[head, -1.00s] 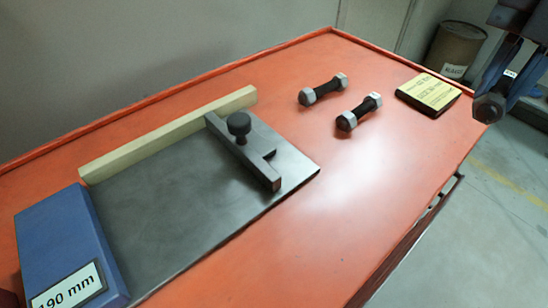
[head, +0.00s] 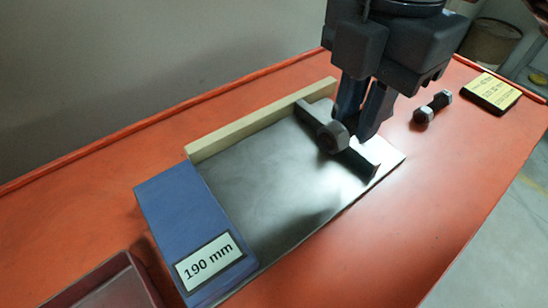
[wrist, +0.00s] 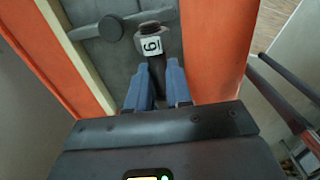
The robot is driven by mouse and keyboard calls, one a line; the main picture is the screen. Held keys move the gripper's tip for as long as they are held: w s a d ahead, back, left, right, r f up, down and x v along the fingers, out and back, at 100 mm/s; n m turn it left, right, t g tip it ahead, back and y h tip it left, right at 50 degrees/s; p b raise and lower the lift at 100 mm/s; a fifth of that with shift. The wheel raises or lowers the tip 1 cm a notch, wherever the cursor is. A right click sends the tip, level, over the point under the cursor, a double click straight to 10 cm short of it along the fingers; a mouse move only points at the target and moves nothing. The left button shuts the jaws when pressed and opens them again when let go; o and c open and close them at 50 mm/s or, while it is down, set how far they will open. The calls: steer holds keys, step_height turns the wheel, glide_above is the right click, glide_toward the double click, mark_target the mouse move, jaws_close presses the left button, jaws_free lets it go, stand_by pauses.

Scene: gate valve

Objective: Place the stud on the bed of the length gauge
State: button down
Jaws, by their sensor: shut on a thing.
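My gripper (head: 358,122) is shut on a dark stud (head: 333,137) with a hex nut at its end. In the wrist view the stud (wrist: 151,45) sits between the blue fingers and bears a white label reading 6. The stud is over the right part of the length gauge's grey bed (head: 265,165), close to the dark slider (head: 360,162), and partly hides it. I cannot tell whether it touches. A blue end block (head: 190,225) labelled 190 mm stands at the bed's left end. The slider's round knob (wrist: 110,28) shows in the wrist view.
A cream fence (head: 255,122) runs along the bed's back edge. Another stud (head: 432,106) lies on the orange table to the right, near a yellow-labelled pad (head: 492,92). A dark red tray (head: 105,285) is at the lower left. The bed's middle is clear.

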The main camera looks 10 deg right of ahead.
glide_above(281, 175)
step_height(281, 175, down, 5)
steer(key=shift+r, duration=0.1)
steer(key=shift+f, duration=2.05)
steer(key=shift+f, duration=0.15)
steer(key=c, duration=1)
jaws_free()
steer(key=shift+c, duration=0.2)
step_height(281, 175, up, 12)
steer(key=shift+r+p, duration=0.2)
steer(key=shift+p, duration=0.2)
